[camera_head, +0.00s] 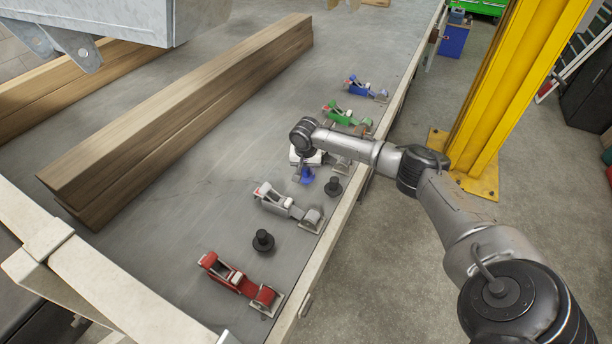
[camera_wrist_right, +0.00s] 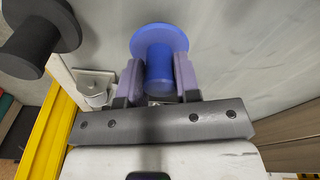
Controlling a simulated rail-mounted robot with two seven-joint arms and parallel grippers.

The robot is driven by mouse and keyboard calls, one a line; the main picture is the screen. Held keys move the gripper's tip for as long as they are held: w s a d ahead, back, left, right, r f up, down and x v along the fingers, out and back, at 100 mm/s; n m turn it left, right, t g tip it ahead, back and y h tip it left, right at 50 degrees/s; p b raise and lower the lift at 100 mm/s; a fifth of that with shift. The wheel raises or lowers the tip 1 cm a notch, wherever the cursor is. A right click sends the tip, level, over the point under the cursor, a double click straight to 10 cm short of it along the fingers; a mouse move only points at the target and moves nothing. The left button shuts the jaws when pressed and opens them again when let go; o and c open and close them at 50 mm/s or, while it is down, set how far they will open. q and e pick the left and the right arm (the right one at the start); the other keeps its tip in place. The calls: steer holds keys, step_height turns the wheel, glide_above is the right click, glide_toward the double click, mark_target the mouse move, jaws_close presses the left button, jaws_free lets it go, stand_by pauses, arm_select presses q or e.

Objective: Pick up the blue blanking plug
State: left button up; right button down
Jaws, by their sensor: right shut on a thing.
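The blue blanking plug (camera_wrist_right: 160,46) has a round flange and a narrower stem. In the right wrist view its stem sits between the two fingers of my right gripper (camera_wrist_right: 158,80), which is shut on it. The flange shows beyond the fingertips. In the head view my right gripper (camera_head: 306,176) is low over the grey bed, and the plug is small and partly hidden there. I cannot tell whether the plug touches the bed. My left gripper is not in view.
Black plugs (camera_head: 263,240) (camera_head: 333,187) stand near my right gripper. Red (camera_head: 238,280), grey (camera_head: 288,206), green (camera_head: 345,115) and blue (camera_head: 365,89) clamp-like devices line the bed's right edge. Long timber beams (camera_head: 190,115) lie to the left. A yellow post (camera_head: 510,85) stands beyond the edge.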

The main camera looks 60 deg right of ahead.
steer(key=shift+r, duration=0.2)
steer(key=shift+r, duration=0.3)
step_height(320, 180, up, 4)
steer(key=shift+f+p, duration=0.2)
steer(key=shift+p, duration=1)
steer(key=s+r+p, duration=0.2)
steer(key=s+r, duration=0.1)
steer(key=s, duration=0.2)
steer(key=s+d+r+p, duration=0.1)
steer(key=s+r+p, duration=0.1)
steer(key=s, duration=0.4)
steer(key=shift+s+r, duration=0.25)
steer(key=shift+r, duration=0.5)
